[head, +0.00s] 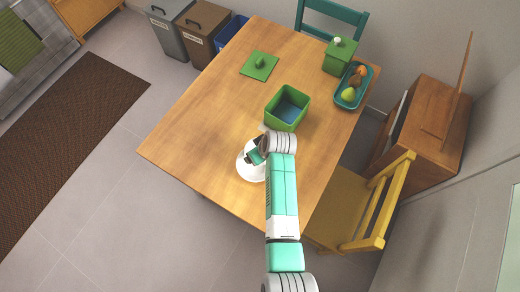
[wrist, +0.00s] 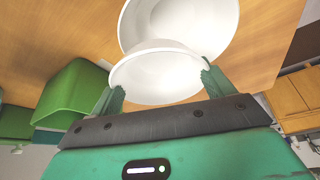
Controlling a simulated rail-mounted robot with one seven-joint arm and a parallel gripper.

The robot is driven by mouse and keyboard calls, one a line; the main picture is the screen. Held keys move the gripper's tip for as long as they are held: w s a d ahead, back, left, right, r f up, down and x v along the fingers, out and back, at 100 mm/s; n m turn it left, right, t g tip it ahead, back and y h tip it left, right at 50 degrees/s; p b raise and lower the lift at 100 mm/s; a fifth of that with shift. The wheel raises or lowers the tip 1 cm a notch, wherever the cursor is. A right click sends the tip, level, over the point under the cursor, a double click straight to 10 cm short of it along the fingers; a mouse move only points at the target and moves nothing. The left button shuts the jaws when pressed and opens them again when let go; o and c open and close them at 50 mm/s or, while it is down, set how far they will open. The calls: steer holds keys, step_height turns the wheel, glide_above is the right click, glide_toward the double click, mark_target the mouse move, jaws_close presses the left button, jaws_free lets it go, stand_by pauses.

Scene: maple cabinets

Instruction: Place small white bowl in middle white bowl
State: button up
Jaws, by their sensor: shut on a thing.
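My gripper (wrist: 161,88) is shut on the small white bowl (wrist: 155,75), which sits between the two green fingers in the wrist view. A larger white bowl (wrist: 190,18) lies just beyond it on the wooden table, and the small bowl overlaps it in the picture. I cannot tell whether the two bowls touch. In the head view my gripper (head: 256,150) is over the white bowl area (head: 246,173) near the table's front left edge. My arm hides part of the bowls there, and I cannot tell the two apart.
A green open box (head: 287,108) stands just beyond my gripper on the table (head: 205,125). A yellow chair (head: 365,210) is at the right. The table's left part is clear.

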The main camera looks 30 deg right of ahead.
steer(key=shift+f, duration=0.3)
steer(key=o, duration=1)
steer(key=a+p+v, duration=0.1)
steer(key=v, duration=1.2)
steer(key=shift+w+d+r+p, duration=0.25)
steer(key=shift+d+p, duration=0.05)
steer(key=shift+d, duration=0.15)
steer(key=w+a+r+t+h+p, duration=0.1)
steer(key=w+a+r+t, duration=0.15)
steer(key=r, duration=0.85)
steer(key=w+a+r+m+t+h+p, duration=0.1)
steer(key=w+a+r+t, duration=0.2)
steer(key=r, duration=0.9)
steer(key=w+a+r+t+h+p, duration=0.1)
steer(key=w+a+r+t, duration=0.2)
steer(key=r, duration=0.8)
steer(key=s+a+r+t+y, duration=0.1)
steer(key=s+a+r+t, duration=0.2)
steer(key=r, duration=0.7)
steer(key=s+a+r+t+p, duration=0.1)
steer(key=s+a+r+t, duration=0.3)
steer(key=s+r, duration=0.3)
steer(key=s+a+r+m+t+y, duration=0.1)
steer(key=s+a+r+t, duration=0.2)
steer(key=r, duration=1)
steer(key=shift+s+a+r+t+y, duration=0.2)
steer(key=shift+s+a+t+y, duration=0.1)
steer(key=shift+s+t, duration=0.65)
